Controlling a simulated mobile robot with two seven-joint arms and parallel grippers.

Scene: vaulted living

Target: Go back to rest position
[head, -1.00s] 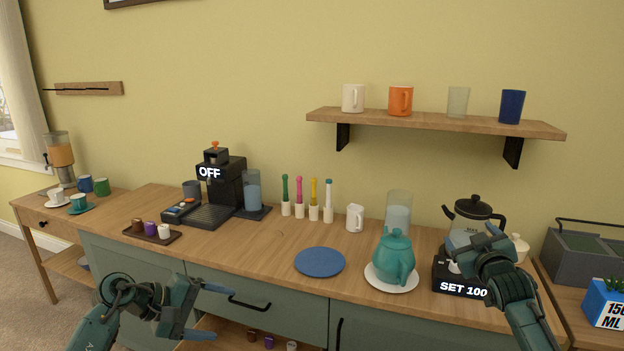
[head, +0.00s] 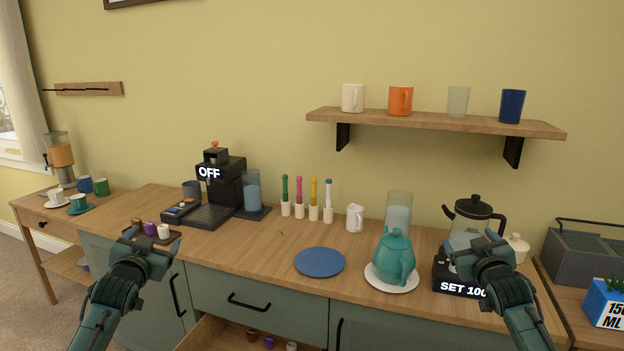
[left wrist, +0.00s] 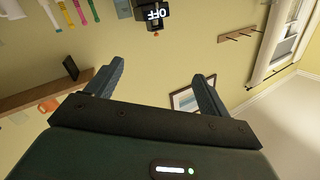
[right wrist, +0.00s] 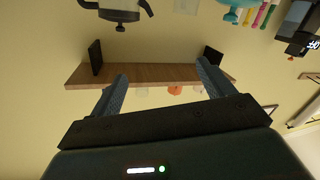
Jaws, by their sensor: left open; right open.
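My left gripper (head: 152,240) is raised in front of the counter's left part, its tips near the small tray in the head view. In the left wrist view its fingers (left wrist: 152,88) are apart with nothing between them. My right gripper (head: 481,245) is raised in front of the kettle and its base at the counter's right. In the right wrist view its fingers (right wrist: 162,85) are apart and empty. Both forearms come up from the bottom of the head view at similar height.
The wooden counter (head: 260,254) holds a coffee machine (head: 222,186), a blue plate (head: 319,262), a teal teapot (head: 393,258) and a kettle (head: 474,217). A drawer (head: 222,335) with small capsules stands open below. A wall shelf (head: 430,119) holds cups.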

